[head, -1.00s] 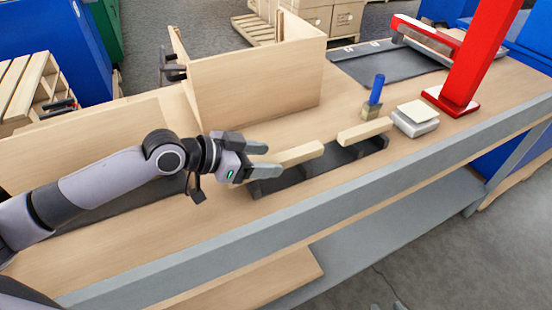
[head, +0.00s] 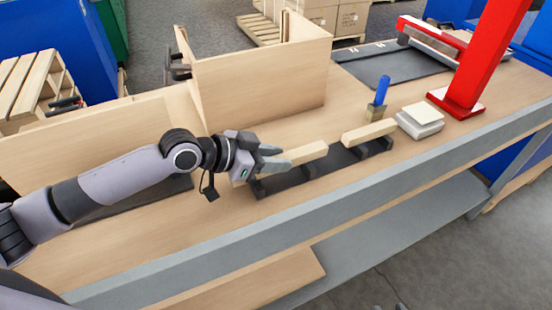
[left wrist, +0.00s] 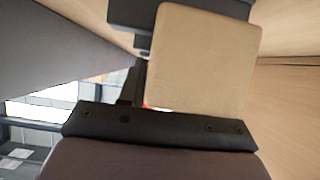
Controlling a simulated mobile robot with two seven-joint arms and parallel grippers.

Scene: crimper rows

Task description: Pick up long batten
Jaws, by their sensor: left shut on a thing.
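The longer wooden batten (head: 307,152) lies along the left part of a dark rack (head: 312,170) on the bench. My left gripper (head: 275,157) is shut on its left end, with a finger on each side. I cannot tell any gap between this batten and the rack. In the left wrist view the batten's end (left wrist: 203,58) stands large between the dark finger parts. A shorter batten (head: 369,132) lies on the right part of the rack, apart from the gripper.
A blue-handled brush (head: 380,95) and a pale block on a grey base (head: 420,118) stand right of the rack. A red press (head: 468,95) stands farther right. An upright wooden panel (head: 262,88) rises behind the gripper. Bare bench lies in front of the rack.

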